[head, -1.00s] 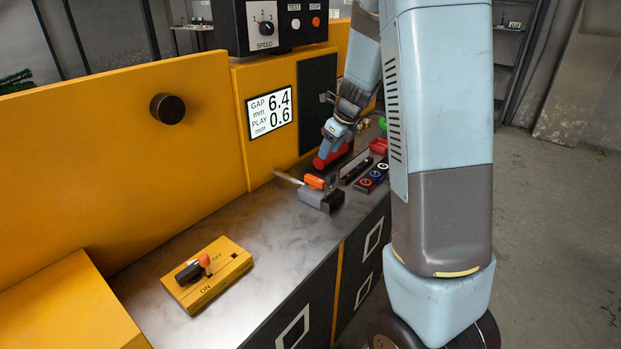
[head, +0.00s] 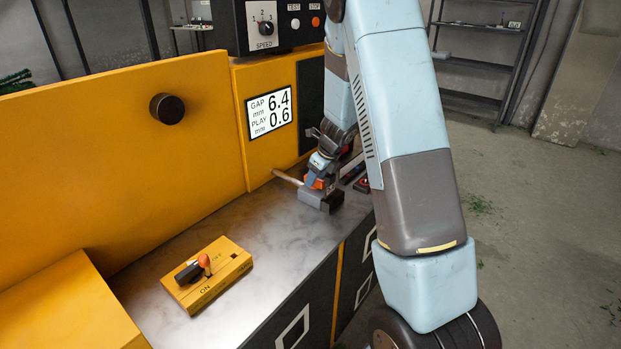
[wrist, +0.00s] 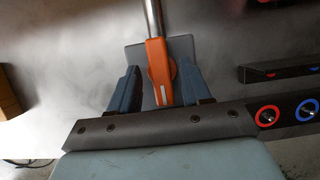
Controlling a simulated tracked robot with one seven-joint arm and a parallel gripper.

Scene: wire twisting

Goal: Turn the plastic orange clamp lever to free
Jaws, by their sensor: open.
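The orange clamp lever (wrist: 158,72) sits on a grey clamp block (head: 318,200) on the bench, with a metal rod running out of it. In the wrist view the lever points along the rod and lies between the two blue fingers of my gripper (wrist: 155,92). The fingers are open, with a gap on each side of the lever. In the head view my gripper (head: 318,178) is down at the clamp and hides part of the lever. The grey block also shows behind the fingers in the wrist view (wrist: 133,58).
A yellow ON/OFF switch box (head: 208,275) lies on the bench at front left. A display (head: 269,113) reads gap 6.4 mm, play 0.6 mm. A panel with red and blue ringed knobs (wrist: 288,114) is right of the gripper. The bench between box and clamp is clear.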

